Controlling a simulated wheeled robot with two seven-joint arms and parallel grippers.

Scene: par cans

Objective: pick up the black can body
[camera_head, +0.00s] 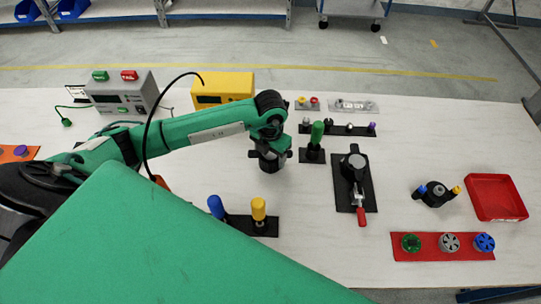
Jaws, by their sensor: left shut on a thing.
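My left gripper (270,152) hangs down at the end of the green arm over the middle of the table. It is shut on a dark thing below its fingers, which I take to be the black can body (270,165). Gripper and can are both black, so their border is hard to make out, and I cannot tell if the can touches the table. My right gripper is not in view.
To the right stand a black fixture with a red handle (361,215), a black round piece with coloured knobs (434,195), a red tray (497,197) and a red plate (407,254). Green (317,133), blue (216,207) and yellow (258,209) handles stand near the gripper.

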